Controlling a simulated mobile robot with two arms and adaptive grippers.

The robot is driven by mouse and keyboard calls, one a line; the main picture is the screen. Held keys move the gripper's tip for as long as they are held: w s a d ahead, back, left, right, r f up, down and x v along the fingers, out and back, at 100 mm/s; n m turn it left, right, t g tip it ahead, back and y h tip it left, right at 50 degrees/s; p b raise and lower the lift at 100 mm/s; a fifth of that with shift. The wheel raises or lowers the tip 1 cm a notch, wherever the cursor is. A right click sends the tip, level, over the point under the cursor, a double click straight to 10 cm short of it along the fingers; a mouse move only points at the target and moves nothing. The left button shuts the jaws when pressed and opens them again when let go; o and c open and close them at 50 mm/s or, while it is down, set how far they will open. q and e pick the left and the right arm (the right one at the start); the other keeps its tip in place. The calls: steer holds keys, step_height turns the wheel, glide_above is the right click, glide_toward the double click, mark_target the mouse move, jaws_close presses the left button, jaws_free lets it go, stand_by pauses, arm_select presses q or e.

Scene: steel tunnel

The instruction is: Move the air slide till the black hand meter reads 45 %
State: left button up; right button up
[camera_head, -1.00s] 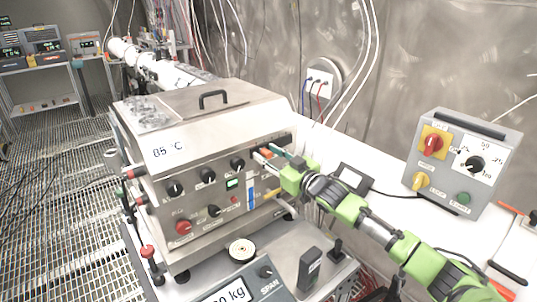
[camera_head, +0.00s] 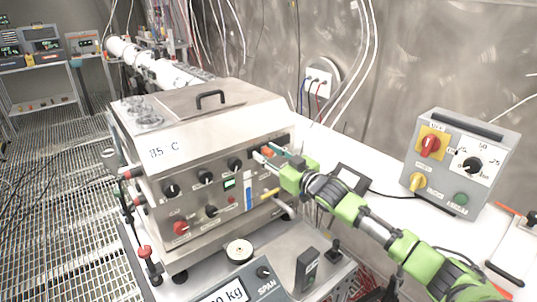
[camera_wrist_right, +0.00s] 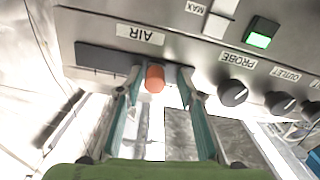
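The air slide's orange knob (camera_wrist_right: 155,78) sits in a dark slot (camera_wrist_right: 100,58) under the AIR label in the right wrist view. In the head view the slot is high on the right of the steel box's (camera_head: 215,150) front. My right gripper (camera_wrist_right: 160,80) has one finger on each side of the knob, with a small gap visible on both sides. In the head view the right gripper (camera_head: 271,154) is at the slot. My left gripper is out of view.
Several black dials and a green-lit switch (camera_wrist_right: 260,37) are beside the slot. A scale (camera_head: 238,294) stands in front. A grey control box (camera_head: 462,160) and a black-framed device (camera_head: 350,178) are on the white bench at right.

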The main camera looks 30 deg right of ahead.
mark_target(271, 153)
steer(key=shift+s+d+f, duration=0.15)
steer(key=shift+s, duration=0.1)
steer(key=s, duration=1.1)
steer(key=shift+s+d, duration=0.25)
steer(key=shift+d, duration=0.05)
steer(key=w+b, duration=0.2)
steer(key=w, duration=0.1)
steer(key=w+b, duration=0.2)
steer(key=w, duration=0.1)
steer(key=w+b, duration=0.3)
steer(key=shift+r, duration=0.3)
steer(key=shift+w+f+p, duration=0.15)
steer(key=shift+w+p, duration=0.15)
steer(key=shift+w, duration=0.65)
